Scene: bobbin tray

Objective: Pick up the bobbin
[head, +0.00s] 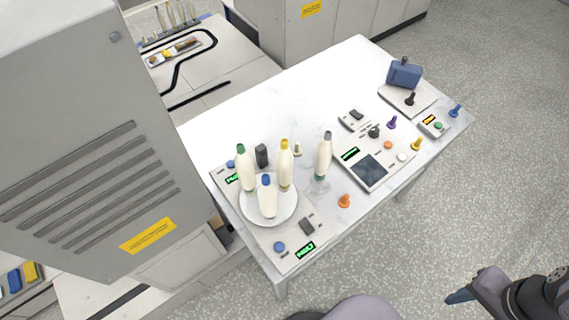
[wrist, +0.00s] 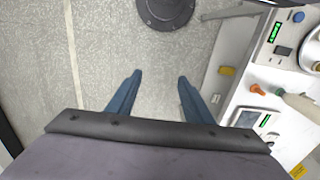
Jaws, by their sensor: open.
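Several cream bobbins with coloured tips stand on the white table. A green-tipped bobbin (head: 245,170), a yellow-tipped bobbin (head: 285,168) and a shorter blue-tipped bobbin (head: 267,198) are on a round white plate (head: 290,209). A grey-tipped bobbin (head: 323,158) stands apart, right of the plate; a cream bobbin (wrist: 302,108) shows at the right edge of the wrist view. My gripper (head: 459,297) is at the lower right of the head view, over the floor and away from the table. In the wrist view its blue fingers (wrist: 158,76) are apart and empty.
The white table (head: 310,85) has clear room at the back. An orange peg (head: 344,201) stands near its front edge. A device with a dark screen (head: 369,168), several coloured pegs and a blue block (head: 404,73) occupy the right. A grey cabinet (head: 75,110) stands left.

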